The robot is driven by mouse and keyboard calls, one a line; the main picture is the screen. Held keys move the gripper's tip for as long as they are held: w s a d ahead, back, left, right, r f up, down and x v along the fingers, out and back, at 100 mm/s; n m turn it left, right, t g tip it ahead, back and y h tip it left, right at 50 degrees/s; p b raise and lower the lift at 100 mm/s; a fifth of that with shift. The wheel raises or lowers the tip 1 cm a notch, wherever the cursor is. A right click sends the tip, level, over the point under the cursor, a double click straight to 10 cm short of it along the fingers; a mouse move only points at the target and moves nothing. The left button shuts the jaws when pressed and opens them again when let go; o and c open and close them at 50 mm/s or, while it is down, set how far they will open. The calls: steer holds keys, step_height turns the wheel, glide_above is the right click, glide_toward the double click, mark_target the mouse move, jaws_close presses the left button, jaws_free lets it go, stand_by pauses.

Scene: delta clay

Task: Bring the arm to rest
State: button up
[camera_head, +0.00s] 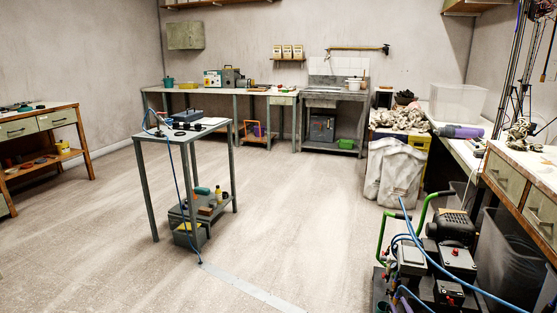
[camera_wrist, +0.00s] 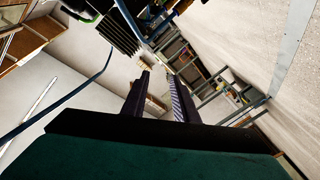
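My gripper (camera_wrist: 159,77) shows in the wrist view, with two dark fingers standing apart and a clear gap between them. Nothing is held between the fingers. The dark and teal housing below them fills the bottom of that view. The wrist view is strongly tilted, and the room lies beyond the fingers. My gripper does not show in the head view, so the arm's full pose is hidden.
A small metal table (camera_head: 205,128) stands left of centre, with a blue hose running to the floor. Machinery with a black finned motor (camera_head: 449,226) stands at lower right beside a workbench (camera_head: 528,165). A wooden bench (camera_head: 40,128) is at left. The central floor is open.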

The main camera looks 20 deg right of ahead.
steer(key=w+a+r+g+y+p, duration=0.15)
steer(key=w+a+p, duration=0.45)
steer(key=a, duration=0.7)
steer(key=w+a+r+g+y+p, duration=0.15)
steer(key=w+a+p, duration=0.45)
steer(key=a, duration=0.7)
steer(key=s+a+f+g+y+p, duration=0.1)
steer(key=a+f+g+p, duration=0.2)
steer(key=a, duration=0.5)
steer(key=s+a+f+m+g+p, duration=0.1)
steer(key=s+a+f+g+p, duration=0.2)
steer(key=s+a, duration=0.3)
steer(key=s+a+f+m+g+p, duration=0.1)
steer(key=s+a+f+g+p, duration=0.2)
steer(key=s, duration=0.5)
steer(key=s+a+r+m+g+y, duration=0.1)
steer(key=s+g, duration=0.4)
steer(key=s, duration=0.5)
steer(key=s+a+m+g, duration=0.1)
steer(key=s+a+g, duration=0.2)
steer(key=s, duration=0.8)
steer(key=shift+s+a+r+g+y, duration=0.15)
steer(key=shift+a+r+g+y, duration=0.25)
steer(key=shift+g, duration=0.6)
